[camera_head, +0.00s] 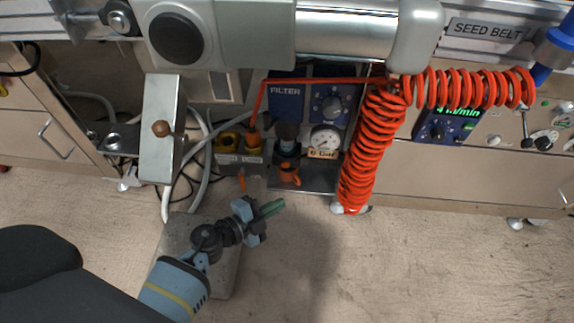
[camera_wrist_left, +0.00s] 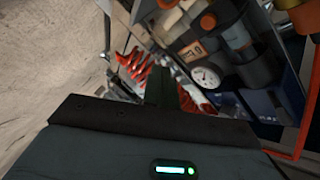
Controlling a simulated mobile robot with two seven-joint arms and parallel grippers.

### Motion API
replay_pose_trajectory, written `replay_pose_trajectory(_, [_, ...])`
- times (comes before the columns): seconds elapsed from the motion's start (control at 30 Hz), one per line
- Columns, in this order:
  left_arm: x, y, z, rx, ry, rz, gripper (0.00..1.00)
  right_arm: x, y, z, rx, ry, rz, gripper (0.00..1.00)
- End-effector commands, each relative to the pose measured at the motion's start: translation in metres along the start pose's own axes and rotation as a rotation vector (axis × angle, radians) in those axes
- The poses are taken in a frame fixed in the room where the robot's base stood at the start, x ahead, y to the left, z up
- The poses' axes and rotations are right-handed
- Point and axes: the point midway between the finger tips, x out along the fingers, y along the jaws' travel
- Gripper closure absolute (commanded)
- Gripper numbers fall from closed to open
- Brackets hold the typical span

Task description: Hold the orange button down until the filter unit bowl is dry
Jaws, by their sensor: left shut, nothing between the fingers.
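The filter unit (camera_head: 285,91) hangs under the bench, with a blue panel marked FILTER. Its dark bowl (camera_head: 287,134) is below the panel; I cannot tell whether water is in it. An orange part (camera_head: 289,174), perhaps the orange button, sits under the bowl. My left gripper (camera_head: 272,208) is shut and empty, below and left of that part and apart from it. In the left wrist view, its fingers (camera_wrist_left: 168,92) are together, pointing toward the bench equipment. My right gripper is not in view.
A round gauge (camera_head: 324,139) is right of the bowl; it also shows in the left wrist view (camera_wrist_left: 207,76). A coiled red hose (camera_head: 370,150) hangs to the right. Yellow-and-black connectors (camera_head: 228,142) sit left of the bowl.

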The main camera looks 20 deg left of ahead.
Motion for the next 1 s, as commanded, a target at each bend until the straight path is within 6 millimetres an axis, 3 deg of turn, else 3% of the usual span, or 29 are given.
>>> replay_pose_trajectory(0.27, [0.005,-0.003,0.004,0.001,0.000,-0.001,1.00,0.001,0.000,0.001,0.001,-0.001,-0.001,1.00])
replay_pose_trajectory(0.73, [0.044,-0.031,0.032,0.002,0.000,-0.002,1.00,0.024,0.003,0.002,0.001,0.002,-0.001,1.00])
replay_pose_trajectory(1.0, [0.059,-0.042,0.042,0.000,0.001,0.000,1.00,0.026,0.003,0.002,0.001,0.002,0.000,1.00])
